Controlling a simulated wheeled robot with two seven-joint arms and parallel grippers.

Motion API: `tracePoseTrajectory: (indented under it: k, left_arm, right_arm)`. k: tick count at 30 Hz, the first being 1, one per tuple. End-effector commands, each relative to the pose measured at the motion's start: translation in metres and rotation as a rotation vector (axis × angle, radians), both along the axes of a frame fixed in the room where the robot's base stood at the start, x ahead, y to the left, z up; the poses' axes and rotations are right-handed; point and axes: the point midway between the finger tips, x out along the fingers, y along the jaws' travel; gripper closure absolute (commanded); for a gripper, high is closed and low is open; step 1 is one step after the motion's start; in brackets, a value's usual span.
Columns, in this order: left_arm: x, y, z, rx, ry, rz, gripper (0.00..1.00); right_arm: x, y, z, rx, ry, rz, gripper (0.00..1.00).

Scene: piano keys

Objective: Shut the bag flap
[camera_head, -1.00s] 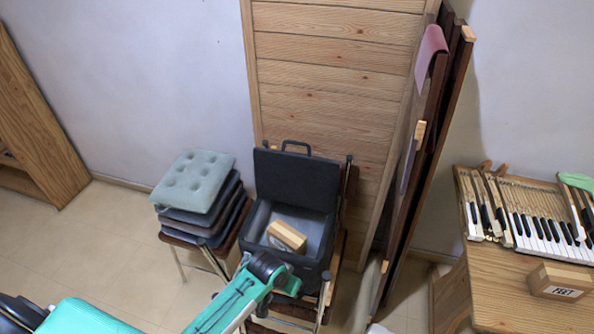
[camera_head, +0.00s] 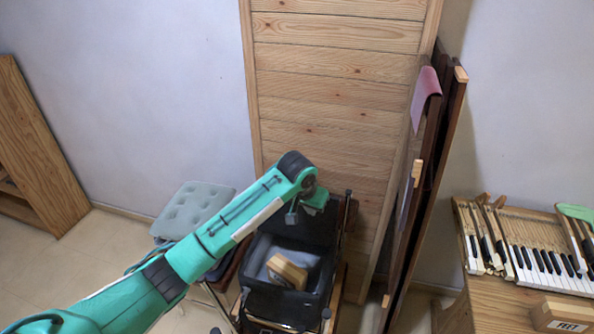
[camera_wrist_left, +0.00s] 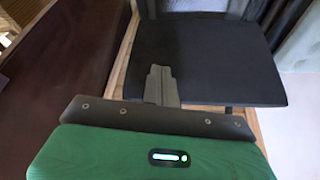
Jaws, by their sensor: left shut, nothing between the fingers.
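The dark bag (camera_head: 258,305) stands open in the head view, with a wooden block (camera_head: 288,271) inside it. Its dark flap (camera_head: 318,232) is raised at the back of the opening, and my left arm hides much of it. My left gripper (camera_head: 291,217) is shut and empty at the flap, above the opening. In the left wrist view, the shut fingers (camera_wrist_left: 160,75) overlap the broad dark flap panel (camera_wrist_left: 215,60); I cannot tell whether they touch it. My right gripper is out of view.
A stool with stacked cushions (camera_head: 193,209) stands left of the bag. A tall wooden panel (camera_head: 335,90) rises behind it, with dark boards (camera_head: 440,150) leaning at the right. A table (camera_head: 490,305) with piano keys (camera_head: 545,260) is at far right.

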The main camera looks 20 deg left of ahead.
Motion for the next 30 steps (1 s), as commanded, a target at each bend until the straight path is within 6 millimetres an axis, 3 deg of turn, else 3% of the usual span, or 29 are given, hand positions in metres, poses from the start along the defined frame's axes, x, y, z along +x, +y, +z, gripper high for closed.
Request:
tracePoseTrajectory:
  k: [6,12,15,22,30]
  left_arm:
    - [0.052,0.032,0.063,0.020,-0.019,0.094,1.00]
    - [0.082,0.059,0.114,0.021,-0.032,0.178,1.00]
    - [0.090,0.067,0.130,0.019,-0.037,0.204,1.00]
    - [0.097,0.073,0.134,0.017,-0.036,0.223,1.00]
    - [0.116,0.074,0.092,0.018,-0.034,0.223,1.00]
  right_arm:
    - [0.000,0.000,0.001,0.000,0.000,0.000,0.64]
    - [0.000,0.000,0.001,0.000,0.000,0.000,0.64]
    - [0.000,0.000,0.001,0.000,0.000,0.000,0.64]
    - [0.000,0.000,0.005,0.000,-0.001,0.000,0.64]
    - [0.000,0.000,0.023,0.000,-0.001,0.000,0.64]
